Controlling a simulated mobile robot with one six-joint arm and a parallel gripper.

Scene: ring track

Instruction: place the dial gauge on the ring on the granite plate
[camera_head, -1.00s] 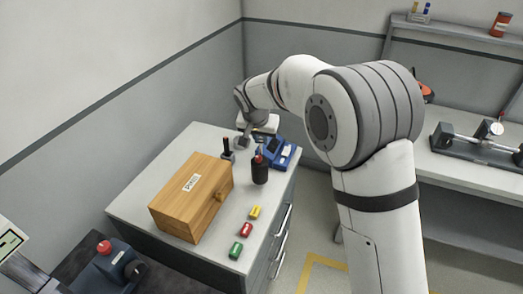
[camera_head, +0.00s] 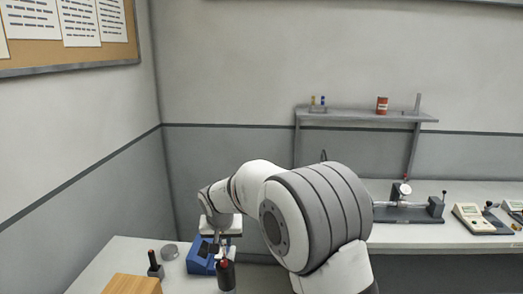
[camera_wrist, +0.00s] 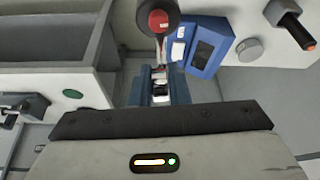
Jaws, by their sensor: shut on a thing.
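My gripper (camera_head: 222,240) is above the near cabinet top, by a blue device (camera_head: 200,260). In the wrist view its two blue-grey fingers (camera_wrist: 160,90) are shut on a small light-and-dark thing (camera_wrist: 161,78); too little of it shows to tell what it is. A round white dial gauge (camera_head: 404,190) stands on a long dark fixture (camera_head: 408,214) on the far bench, apart from my gripper. I cannot make out the ring or the granite plate in these frames.
A black bottle with a red top (camera_head: 227,277) stands close by my gripper; its red cap (camera_wrist: 158,20) shows in the wrist view. A black stand (camera_head: 155,265), a grey disc (camera_head: 170,251) and a wooden box (camera_head: 132,284) share the cabinet top. Meters (camera_head: 480,218) stand on the far bench.

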